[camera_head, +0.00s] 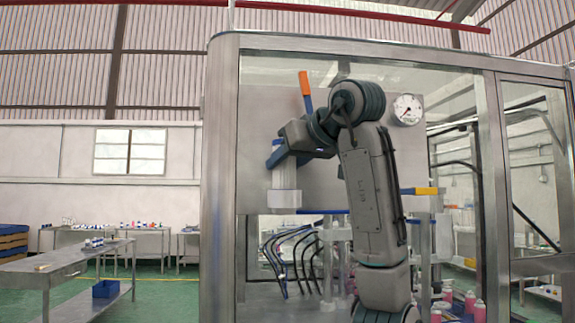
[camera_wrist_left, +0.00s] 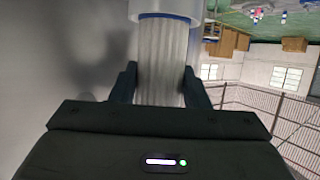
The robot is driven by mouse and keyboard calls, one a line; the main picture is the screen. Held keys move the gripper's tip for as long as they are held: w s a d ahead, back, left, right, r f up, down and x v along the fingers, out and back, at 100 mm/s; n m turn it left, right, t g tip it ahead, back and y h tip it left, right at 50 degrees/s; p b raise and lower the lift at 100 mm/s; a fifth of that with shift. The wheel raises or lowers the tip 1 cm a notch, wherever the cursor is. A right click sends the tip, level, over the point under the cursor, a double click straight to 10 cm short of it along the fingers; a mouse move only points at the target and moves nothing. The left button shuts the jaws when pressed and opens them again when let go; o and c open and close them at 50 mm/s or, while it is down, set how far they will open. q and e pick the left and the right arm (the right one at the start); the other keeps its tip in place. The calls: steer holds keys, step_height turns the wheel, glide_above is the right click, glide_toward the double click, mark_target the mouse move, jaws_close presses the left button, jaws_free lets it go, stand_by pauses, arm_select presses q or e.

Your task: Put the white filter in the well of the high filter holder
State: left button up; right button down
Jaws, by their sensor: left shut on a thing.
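The white filter (camera_wrist_left: 163,55), a pale ribbed cylinder, stands upright between the two dark fingers of my left gripper (camera_wrist_left: 160,85), which is shut on it. In the head view the left gripper (camera_head: 283,155) holds the filter (camera_head: 286,178) near its top. The filter's lower end meets the high filter holder (camera_head: 284,199), a pale cup on the machine's panel. In the left wrist view the holder (camera_wrist_left: 167,8) has a blue ring at the filter's end. How deep the filter sits in the well cannot be told. My right gripper is not in view.
An orange-and-blue lever (camera_head: 305,88) stands above the gripper, and a yellow-and-blue lever (camera_head: 418,191) is at right. A gauge (camera_head: 408,109) is on the panel. Black curved hoses (camera_head: 290,262) are below. A steel cabinet post (camera_head: 219,180) stands at left.

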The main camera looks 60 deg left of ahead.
arm_select(q)
steer(key=shift+a+f, duration=0.15)
steer(key=shift+f, duration=0.75)
steer(key=shift+f, duration=0.2)
steer(key=o, duration=1)
steer(key=shift+r, duration=0.15)
